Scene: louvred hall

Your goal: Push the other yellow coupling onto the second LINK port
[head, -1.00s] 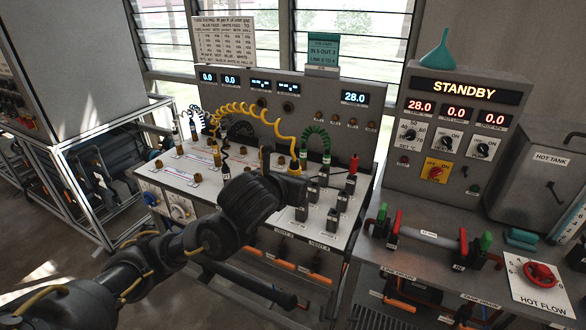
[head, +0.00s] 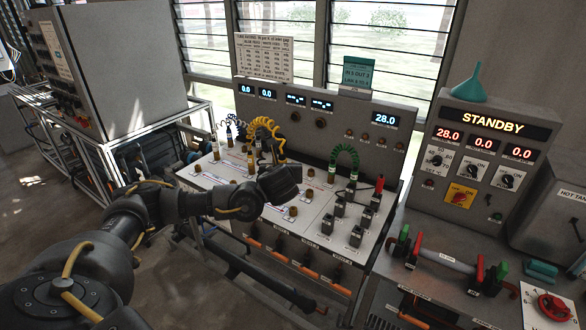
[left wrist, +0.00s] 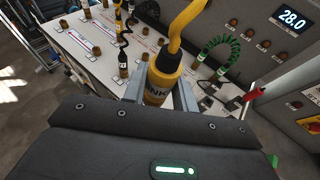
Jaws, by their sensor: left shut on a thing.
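My left gripper (head: 282,172) is over the sloped white panel (head: 318,200), seen mostly from behind in the head view. In the left wrist view it (left wrist: 160,95) is shut on a yellow coupling (left wrist: 157,82) lettered "NK", held upright between the fingers. A yellow coiled hose (head: 262,124) rises from this coupling and arches left to the panel's back part. Its other end stands there among dark hoses. Several brass ports (head: 293,211) sit on the panel. I cannot tell which is the second LINK port. The held coupling's lower end is hidden. My right gripper is out of view.
A green coiled hose (head: 346,152) arches over the panel right of my gripper. Several black blocks (head: 356,236) and a red-topped plug (head: 379,184) stand at the panel's right. An upright console (head: 300,108) with displays closes off the back. The front-left panel is fairly open.

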